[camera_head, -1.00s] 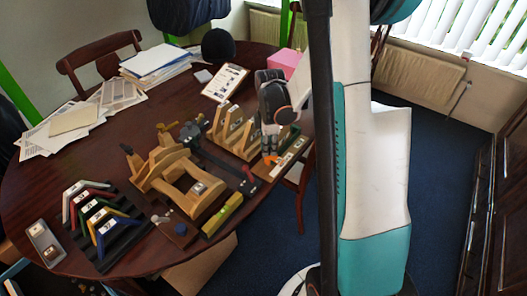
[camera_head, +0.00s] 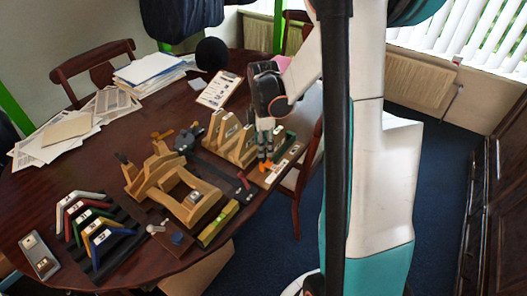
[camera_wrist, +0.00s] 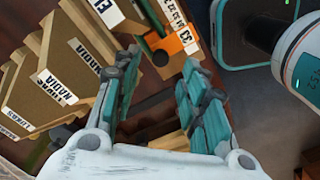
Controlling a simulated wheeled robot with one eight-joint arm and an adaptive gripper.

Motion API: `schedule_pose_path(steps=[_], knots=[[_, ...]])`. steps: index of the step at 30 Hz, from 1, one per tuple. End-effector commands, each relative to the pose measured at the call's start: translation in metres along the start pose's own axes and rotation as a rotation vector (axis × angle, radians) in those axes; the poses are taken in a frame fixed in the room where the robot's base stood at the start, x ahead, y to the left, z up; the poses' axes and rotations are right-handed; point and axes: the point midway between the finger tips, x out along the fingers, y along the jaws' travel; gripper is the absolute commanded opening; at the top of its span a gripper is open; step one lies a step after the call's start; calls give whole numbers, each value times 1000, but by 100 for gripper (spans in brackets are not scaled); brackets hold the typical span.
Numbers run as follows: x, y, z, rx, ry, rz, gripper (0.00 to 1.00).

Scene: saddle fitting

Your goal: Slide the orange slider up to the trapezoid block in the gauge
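The orange slider (camera_head: 264,167) sits at the near-left end of the gauge (camera_head: 287,158), a flat board at the table's right edge. My gripper (camera_head: 265,152) is just above the slider in the head view. In the wrist view my gripper (camera_wrist: 160,75) has its two fingers spread with nothing between them. Whether a fingertip touches the slider cannot be told. I cannot clearly make out the trapezoid block in the gauge.
A wooden rack of upright labelled blocks (camera_head: 230,138) stands left of the gauge. A clipboard (camera_head: 219,89) lies behind.

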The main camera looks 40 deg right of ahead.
Motion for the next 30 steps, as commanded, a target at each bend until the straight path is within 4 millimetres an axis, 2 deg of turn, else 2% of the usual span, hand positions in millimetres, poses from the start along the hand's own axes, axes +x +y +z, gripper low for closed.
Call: schedule_pose_path(steps=[1,6,12,24,29,30], knots=[[-11,-1,0,0,0,0,39],[-44,-1,0,0,0,0,39],[-68,0,0,0,0,0,39],[-75,0,0,0,0,0,39],[-77,3,-7,-18,-14,0,3],[-78,6,-12,-32,-26,-1,0]])
